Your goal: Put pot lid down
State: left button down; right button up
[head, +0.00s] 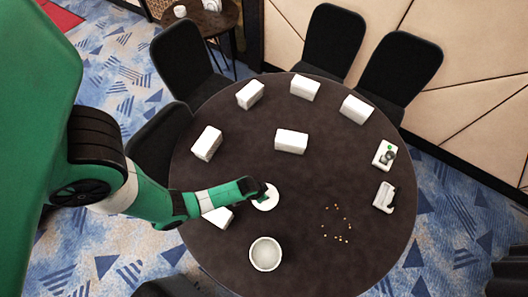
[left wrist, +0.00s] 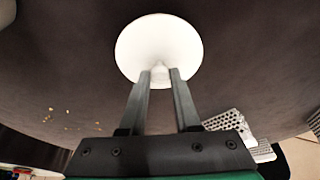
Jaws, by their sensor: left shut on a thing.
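The pot lid (head: 266,197) is a white disc with a small knob. My left gripper (head: 262,191) is over it at the left of the round table. In the left wrist view the lid (left wrist: 158,42) is beyond my left gripper (left wrist: 160,75), whose two fingers are shut on its knob. I cannot tell whether the lid touches the table. The white pot (head: 265,254) stands uncovered near the front of the table (head: 330,185), below the lid in the head view. My right gripper is not in view.
Several white boxes (head: 291,141) stand over the back and left of the table; one (head: 217,216) is close to my left gripper. Small yellowish bits (head: 337,223) lie at the right, near two white items (head: 384,197). Black chairs (head: 333,40) surround the back.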

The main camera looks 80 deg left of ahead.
pick_arm(q)
jog(key=c, duration=1.1)
grip_release()
jog(key=shift+f, duration=0.15)
jog(key=o, duration=0.5)
jog(key=p+v, duration=1)
jog(key=v, duration=0.2)
jog(key=shift+r, duration=0.3)
